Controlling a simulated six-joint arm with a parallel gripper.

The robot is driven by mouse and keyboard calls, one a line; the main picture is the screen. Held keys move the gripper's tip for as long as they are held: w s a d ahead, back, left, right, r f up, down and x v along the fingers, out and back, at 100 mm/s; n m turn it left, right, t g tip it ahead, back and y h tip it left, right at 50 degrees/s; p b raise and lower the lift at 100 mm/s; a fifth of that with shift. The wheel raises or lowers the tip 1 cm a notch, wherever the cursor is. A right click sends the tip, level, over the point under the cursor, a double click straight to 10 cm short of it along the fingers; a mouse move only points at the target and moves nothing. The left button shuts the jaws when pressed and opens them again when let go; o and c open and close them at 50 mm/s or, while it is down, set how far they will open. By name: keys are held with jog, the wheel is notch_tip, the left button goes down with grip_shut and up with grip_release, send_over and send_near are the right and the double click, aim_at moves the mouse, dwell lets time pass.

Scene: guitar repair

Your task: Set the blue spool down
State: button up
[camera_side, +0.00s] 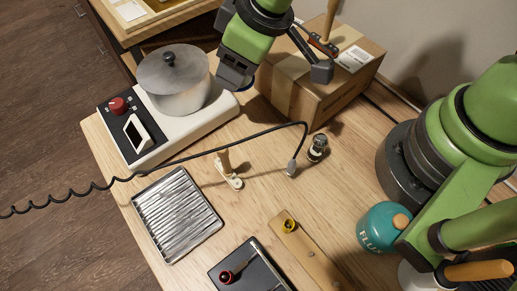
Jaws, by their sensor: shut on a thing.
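The dark end of my arm, with my gripper (236,77), is at the top middle, just right of the pot and in front of the cardboard box. I cannot make out two separate fingertips. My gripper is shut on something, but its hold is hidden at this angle. I see no blue spool, so I cannot tell from this view whether it is the held thing.
A metal pot (174,88) stands on a white hotplate (205,118) at left. A cardboard box (290,87) is behind. A black cable (240,140) crosses the table.

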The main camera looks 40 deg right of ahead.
jog(key=s+a+n+g+y, duration=0.1)
jog(key=s+a+n, duration=0.1)
jog(key=s+n, duration=0.45)
jog(key=shift+m+y, duration=0.3)
jog(key=shift+m, duration=0.55)
jog(key=f, duration=0.2)
jog(key=s+f, duration=0.1)
jog(key=f, duration=0.2)
jog(key=shift+s+a+f, duration=0.1)
jog(key=shift+s+f, duration=0.25)
jog(key=shift+s, duration=0.05)
jog(key=shift+f, duration=2.35)
jog(key=o, duration=1)
jog(key=shift+f, duration=0.1)
jog(key=shift+c, duration=0.2)
